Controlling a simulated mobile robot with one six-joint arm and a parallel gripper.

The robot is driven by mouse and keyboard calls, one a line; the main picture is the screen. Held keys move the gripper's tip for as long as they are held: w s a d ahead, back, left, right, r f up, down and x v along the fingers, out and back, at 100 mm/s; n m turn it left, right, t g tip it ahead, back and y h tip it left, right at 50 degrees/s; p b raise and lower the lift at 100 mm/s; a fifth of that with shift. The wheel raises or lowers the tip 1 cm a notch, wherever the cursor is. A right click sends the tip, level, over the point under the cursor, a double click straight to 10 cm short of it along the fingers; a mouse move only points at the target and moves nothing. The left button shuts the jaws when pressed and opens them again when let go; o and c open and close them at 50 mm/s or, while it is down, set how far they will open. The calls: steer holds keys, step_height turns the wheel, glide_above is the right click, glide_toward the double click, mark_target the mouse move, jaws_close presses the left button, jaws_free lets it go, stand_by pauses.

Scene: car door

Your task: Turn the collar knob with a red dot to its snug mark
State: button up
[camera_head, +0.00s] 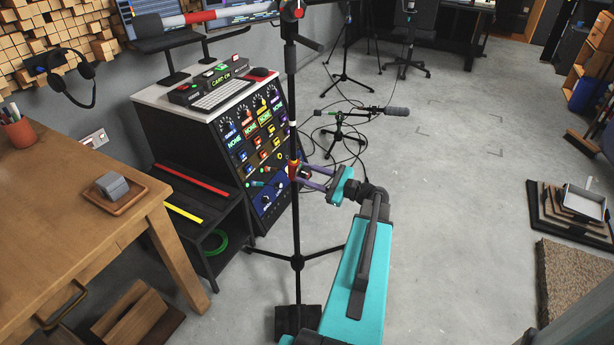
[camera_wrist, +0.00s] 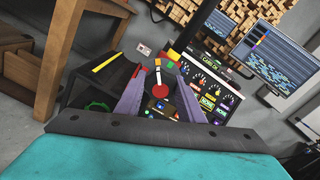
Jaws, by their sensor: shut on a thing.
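A black stand pole (camera_head: 293,110) rises in the middle of the head view. Its collar knob (camera_head: 292,172) is at mid-height, a small red and dark shape. My gripper (camera_head: 299,171) reaches it from the right, its purple fingers shut on the knob. In the wrist view the fingers (camera_wrist: 158,74) stand on either side of the knob, which has a round red dot (camera_wrist: 159,89) on its near side. Small white, yellow and red marks (camera_wrist: 158,66) show beyond the dot. Which one is the snug mark, and the knob's exact angle to it, I cannot tell.
A black console (camera_head: 240,140) with dials stands behind the pole to the left. A wooden table (camera_head: 60,190) is at the left. The stand's tripod legs (camera_head: 297,262) spread on the floor below. A boom pole (camera_head: 215,16) crosses at the top. Open floor (camera_head: 450,140) lies right.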

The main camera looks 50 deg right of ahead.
steer(key=o, duration=1.1)
steer(key=shift+s, duration=0.2)
steer(key=v, duration=1.3)
steer(key=shift+s, duration=0.3)
steer(key=shift+w+f, duration=0.1)
